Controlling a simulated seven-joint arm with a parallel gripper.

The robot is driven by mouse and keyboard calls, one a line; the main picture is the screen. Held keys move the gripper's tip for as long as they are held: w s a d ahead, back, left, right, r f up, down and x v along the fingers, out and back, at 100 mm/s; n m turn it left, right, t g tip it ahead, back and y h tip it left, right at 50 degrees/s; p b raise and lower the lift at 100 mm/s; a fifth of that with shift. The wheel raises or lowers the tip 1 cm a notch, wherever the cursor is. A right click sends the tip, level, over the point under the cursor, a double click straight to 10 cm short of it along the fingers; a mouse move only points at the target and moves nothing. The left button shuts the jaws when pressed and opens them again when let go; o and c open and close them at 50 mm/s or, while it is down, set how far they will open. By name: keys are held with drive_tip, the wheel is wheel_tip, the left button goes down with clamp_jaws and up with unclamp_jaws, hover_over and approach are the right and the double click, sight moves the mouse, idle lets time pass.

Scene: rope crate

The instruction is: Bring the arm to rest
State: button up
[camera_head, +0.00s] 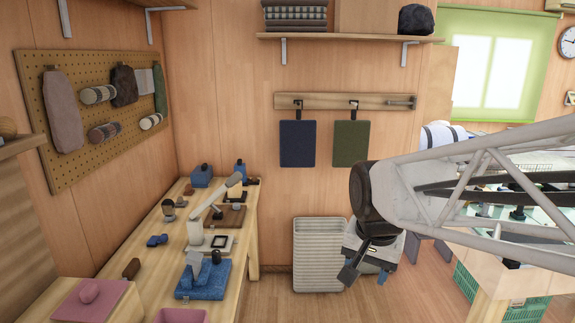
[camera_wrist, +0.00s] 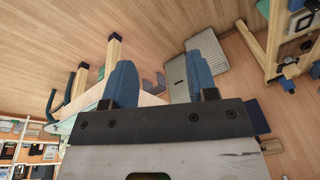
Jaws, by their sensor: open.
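My gripper (camera_head: 365,276) hangs at the end of my arm, which reaches in from the right in the head view. Its fingers point down and stand apart with nothing between them. In the wrist view the two blue fingers of my gripper (camera_wrist: 160,72) are also apart and empty. Behind the gripper a pale ribbed crate-like panel (camera_head: 318,260) stands against the wall, and the gripper overlaps its right side in the picture. I cannot tell the distance between them. No rope can be made out.
A wooden workbench (camera_head: 250,225) with blue tools, a lamp and a pink tray (camera_head: 90,302) stands at the left. A table (camera_head: 490,285) with a green crate (camera_head: 465,282) beneath it is at the right. Wooden floor (camera_head: 280,306) shows between them.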

drive_tip(key=s+d+f+n, duration=0.1)
drive_tip(key=s+d+n, duration=0.1)
drive_tip(key=s, duration=0.4)
drive_tip(key=s+d+f+n, duration=0.2)
drive_tip(key=s+n, duration=0.1)
drive_tip(key=s, duration=0.4)
drive_tip(key=shift+f, duration=0.15)
